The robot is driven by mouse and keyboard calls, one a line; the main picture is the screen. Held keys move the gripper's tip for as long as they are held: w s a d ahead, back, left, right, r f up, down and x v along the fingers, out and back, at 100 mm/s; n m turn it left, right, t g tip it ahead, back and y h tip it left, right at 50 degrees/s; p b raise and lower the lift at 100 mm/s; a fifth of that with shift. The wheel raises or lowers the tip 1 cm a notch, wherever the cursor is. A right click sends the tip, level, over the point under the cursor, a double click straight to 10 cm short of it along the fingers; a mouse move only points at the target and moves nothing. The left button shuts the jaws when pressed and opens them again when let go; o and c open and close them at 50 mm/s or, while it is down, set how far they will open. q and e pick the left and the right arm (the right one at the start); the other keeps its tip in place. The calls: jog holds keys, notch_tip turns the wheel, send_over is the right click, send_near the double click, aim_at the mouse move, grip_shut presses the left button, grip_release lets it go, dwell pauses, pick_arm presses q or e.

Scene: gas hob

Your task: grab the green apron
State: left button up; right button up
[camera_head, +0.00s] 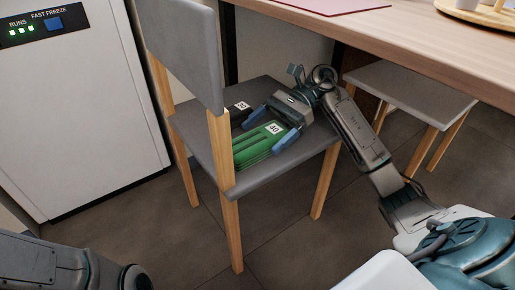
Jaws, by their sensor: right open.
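The green apron (258,146) lies folded on the grey seat of a chair (285,164), with a white tag reading 40 on it. A dark folded item (238,111) with a white tag lies behind it on the same seat. My right gripper (271,129) is open above the seat, its blue-tipped fingers pointing left. One finger is over the right edge of the green apron and the other is near the dark item. I cannot tell whether the fingers touch the cloth. The chair's backrest and post hide the left part of the seat. Of my left arm only a link shows, at the bottom left.
The wooden table (440,45) stands above and to the right, close to my right wrist. A second grey seat (410,92) is under it. A pink mat (325,5) and a tray (480,12) are on the table. A white freezer (85,110) stands at the left.

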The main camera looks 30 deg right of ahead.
jog(key=c, duration=1.1)
jog(key=shift+r, duration=0.15)
jog(key=shift+c, duration=0.2)
